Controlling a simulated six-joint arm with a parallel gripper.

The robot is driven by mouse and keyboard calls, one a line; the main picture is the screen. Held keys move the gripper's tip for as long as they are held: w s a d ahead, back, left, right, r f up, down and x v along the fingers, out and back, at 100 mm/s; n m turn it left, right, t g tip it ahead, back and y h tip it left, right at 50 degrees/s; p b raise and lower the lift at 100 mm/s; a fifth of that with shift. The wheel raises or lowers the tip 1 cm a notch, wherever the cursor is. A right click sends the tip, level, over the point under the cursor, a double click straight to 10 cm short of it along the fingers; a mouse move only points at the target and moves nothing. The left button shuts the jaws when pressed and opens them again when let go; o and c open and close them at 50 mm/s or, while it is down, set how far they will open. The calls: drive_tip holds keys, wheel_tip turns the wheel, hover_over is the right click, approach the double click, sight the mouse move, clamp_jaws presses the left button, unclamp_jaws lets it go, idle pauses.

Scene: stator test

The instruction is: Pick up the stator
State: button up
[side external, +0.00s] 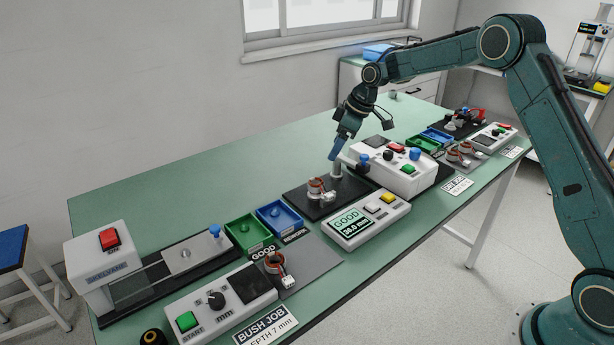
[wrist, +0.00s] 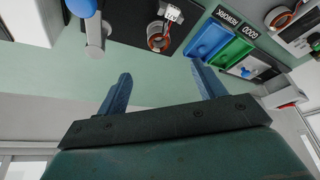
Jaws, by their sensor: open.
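A stator (side external: 316,187), a small ring with copper-orange windings and a white connector, sits on a black plate (side external: 297,200) mid-bench. In the wrist view this stator (wrist: 157,37) appears beyond my fingertips, between them across the picture, with its white connector (wrist: 173,13) above. My gripper (side external: 337,150) has blue fingers and hangs above the back edge of the plate, apart from the stator. In the wrist view my gripper (wrist: 161,72) is open, with nothing between its fingers. Another stator (side external: 273,262) sits on a grey mat nearer the front left.
A grey post with a blue knob (side external: 362,160) stands on the plate beside the stator. A GOOD display box (side external: 368,219) sits in front. Green (side external: 247,234) and blue (side external: 279,217) trays lie left. More stators (side external: 459,152) stand farther right. The bench's back left is clear.

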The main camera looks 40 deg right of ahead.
drive_tip(key=shift+f, duration=0.1)
hover_over(318, 179)
drive_tip(key=s, duration=0.3)
wheel_tip(318, 179, down, 8)
drive_tip(key=shift+w, duration=0.15)
drive_tip(key=shift+x, duration=2.4)
drive_tip(key=c, duration=1.2)
drive_tip(key=shift+c, duration=0.2)
